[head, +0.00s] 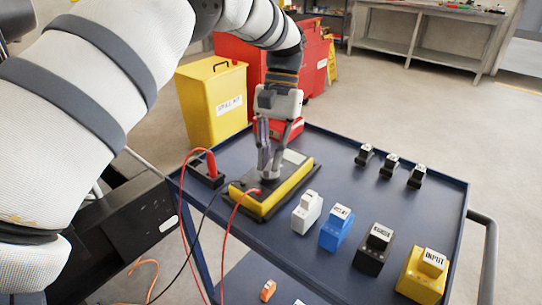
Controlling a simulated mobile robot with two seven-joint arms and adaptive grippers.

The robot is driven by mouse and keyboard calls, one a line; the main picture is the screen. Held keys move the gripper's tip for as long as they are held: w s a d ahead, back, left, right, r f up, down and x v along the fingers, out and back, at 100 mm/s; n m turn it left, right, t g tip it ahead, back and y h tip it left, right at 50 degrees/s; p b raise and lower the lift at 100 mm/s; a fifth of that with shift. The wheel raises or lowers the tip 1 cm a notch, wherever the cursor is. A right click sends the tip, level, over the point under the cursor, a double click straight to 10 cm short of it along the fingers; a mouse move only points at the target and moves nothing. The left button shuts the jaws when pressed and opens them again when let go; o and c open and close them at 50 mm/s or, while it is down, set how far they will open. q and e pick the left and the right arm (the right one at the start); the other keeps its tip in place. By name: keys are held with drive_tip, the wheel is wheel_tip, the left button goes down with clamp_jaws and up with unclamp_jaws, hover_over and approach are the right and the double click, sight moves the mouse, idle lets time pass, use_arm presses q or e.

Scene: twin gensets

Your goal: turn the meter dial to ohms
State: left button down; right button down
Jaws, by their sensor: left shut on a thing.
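The meter (290,190), yellow with a dark face, lies flat on the blue cart near its left side. A pale display patch shows at its far end. My left gripper (268,172) points down onto the meter's face and is shut on the dial, which is mostly hidden between the fingers. The dial's setting and markings cannot be read. A red lead (235,215) and a black lead (202,232) hang near the meter's front end. A red probe (211,163) stands in a black holder (204,176) left of the meter. My right gripper is not in view.
On the cart (345,182) stand white (306,213), blue (337,230), black (374,250) and yellow (423,277) labelled blocks, with several small black parts (389,166) behind. A yellow spill-kit bin (212,105) and red cabinet (238,52) stand beyond. The cart's middle right is clear.

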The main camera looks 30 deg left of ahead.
use_arm(q)
drive_tip(key=shift+s+f+m+g+y, duration=0.1)
drive_tip(key=shift+f+m+g+y, duration=0.15)
drive_tip(key=shift+m, duration=0.55)
drive_tip(key=shift+s+f+m+g+y, duration=0.1)
drive_tip(key=shift+m+y, duration=0.25)
drive_tip(key=shift+m, duration=0.45)
drive_tip(key=c, duration=1.6)
unclamp_jaws()
drive_tip(key=shift+c, duration=0.2)
drive_tip(key=shift+w+r, duration=0.1)
drive_tip(key=shift+r, duration=0.1)
drive_tip(key=v, duration=0.7)
drive_tip(key=shift+r, duration=0.2)
drive_tip(key=shift+d, duration=0.1)
